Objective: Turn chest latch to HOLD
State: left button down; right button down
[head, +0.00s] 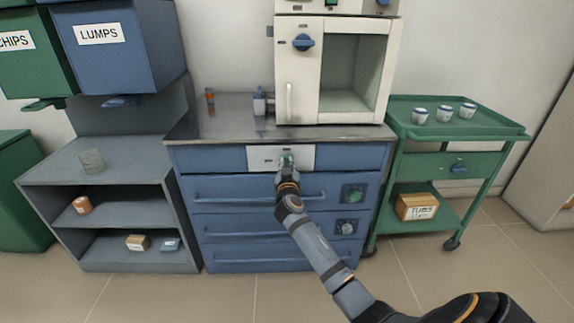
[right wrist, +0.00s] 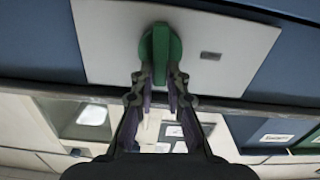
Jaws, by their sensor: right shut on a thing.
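The chest latch is a green knob (right wrist: 160,50) on a white plate (right wrist: 105,40) at the top front of the blue drawer chest (head: 225,195). In the head view the knob (head: 286,157) shows just above my gripper. My right gripper (head: 287,172) reaches up to it from below, and in the right wrist view its fingers (right wrist: 160,75) are shut on the knob's near end. The knob's long side lines up with the gripper in that view. A small dark label mark (right wrist: 210,55) is on the plate to the right of the knob. My left gripper is out of view.
A white furnace (head: 300,85) stands on the chest top. A green trolley (head: 460,135) with several small tubs is at the right. A grey shelf unit (head: 90,205) is at the left, below blue and green bins. The floor in front is clear.

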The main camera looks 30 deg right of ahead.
pick_arm(q)
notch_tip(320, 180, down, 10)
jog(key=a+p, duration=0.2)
jog(key=p, duration=0.1)
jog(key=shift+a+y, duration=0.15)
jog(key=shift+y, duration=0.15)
pick_arm(e)
jog(key=shift+w+a+f+n, duration=0.15)
jog(key=shift+a+f+n, duration=0.15)
jog(key=shift+n, duration=2.5)
jog(key=shift+w+a+f+n, duration=0.15)
jog(key=shift+f+n, duration=0.2)
jog(key=shift+n, duration=2.45)
jog(key=shift+w+a+f+n, duration=0.1)
jog(key=shift+a+f+n, duration=0.2)
jog(key=shift+n, duration=2.5)
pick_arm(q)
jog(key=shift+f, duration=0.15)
pick_arm(e)
jog(key=c, duration=1.3)
grip_release()
jog(key=shift+c, duration=0.2)
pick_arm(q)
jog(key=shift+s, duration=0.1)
pick_arm(e)
jog(key=v, duration=1.2)
